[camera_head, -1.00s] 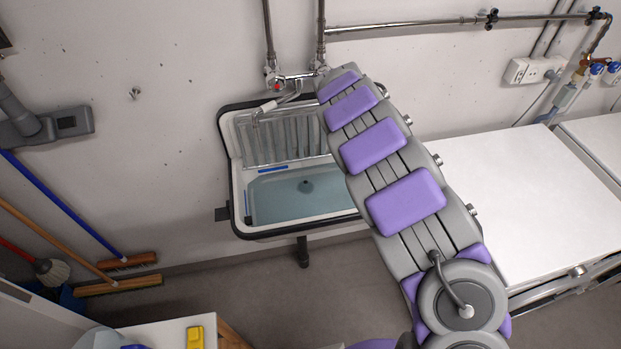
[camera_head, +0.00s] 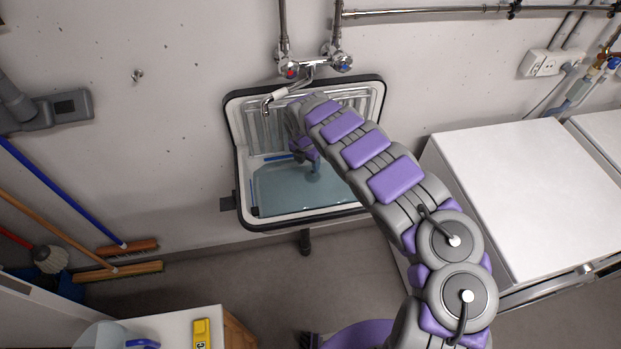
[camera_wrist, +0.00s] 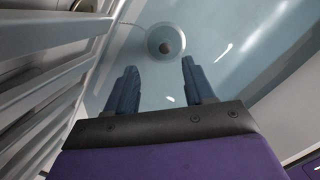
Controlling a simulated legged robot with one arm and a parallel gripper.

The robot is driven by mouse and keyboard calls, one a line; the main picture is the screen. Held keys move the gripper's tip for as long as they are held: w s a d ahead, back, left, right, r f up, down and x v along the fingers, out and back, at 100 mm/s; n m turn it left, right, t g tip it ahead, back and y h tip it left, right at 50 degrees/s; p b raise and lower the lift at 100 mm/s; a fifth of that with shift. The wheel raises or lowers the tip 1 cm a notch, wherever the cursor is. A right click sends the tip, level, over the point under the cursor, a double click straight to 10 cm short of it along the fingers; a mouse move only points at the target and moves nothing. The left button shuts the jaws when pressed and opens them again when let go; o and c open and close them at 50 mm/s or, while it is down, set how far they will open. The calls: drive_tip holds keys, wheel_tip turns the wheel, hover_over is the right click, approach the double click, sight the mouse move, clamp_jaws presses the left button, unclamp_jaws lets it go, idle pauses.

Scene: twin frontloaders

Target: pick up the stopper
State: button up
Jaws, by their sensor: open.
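In the head view my arm reaches down into the sink (camera_head: 240,212), and the stopper is not clearly visible there.
A tap (camera_head: 290,88) hangs over the back of the sink. Ribbed bars (camera_wrist: 50,35) run close along the left in the wrist view. Brooms (camera_head: 70,200) lean at the left.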

sight(309, 176)
drive_tip(key=shift+f, duration=0.25)
drive_tip(key=shift+w+d+f, duration=0.1)
drive_tip(key=shift+d, duration=0.05)
drive_tip(key=f, duration=0.1)
drive_tip(key=d+f+b, duration=0.2)
drive_tip(key=f, duration=0.1)
drive_tip(key=shift+w, duration=0.3)
drive_tip(key=shift+w+a+f, duration=0.1)
drive_tip(key=shift+f, duration=0.2)
drive_tip(key=shift+a, duration=0.85)
drive_tip(key=shift+c, duration=1.1)
drive_tip(key=shift+d+r, duration=0.1)
drive_tip(key=shift+d, duration=0.75)
drive_tip(key=c, duration=0.7)
drive_tip(key=shift+a, duration=0.45)
clamp_jaws()
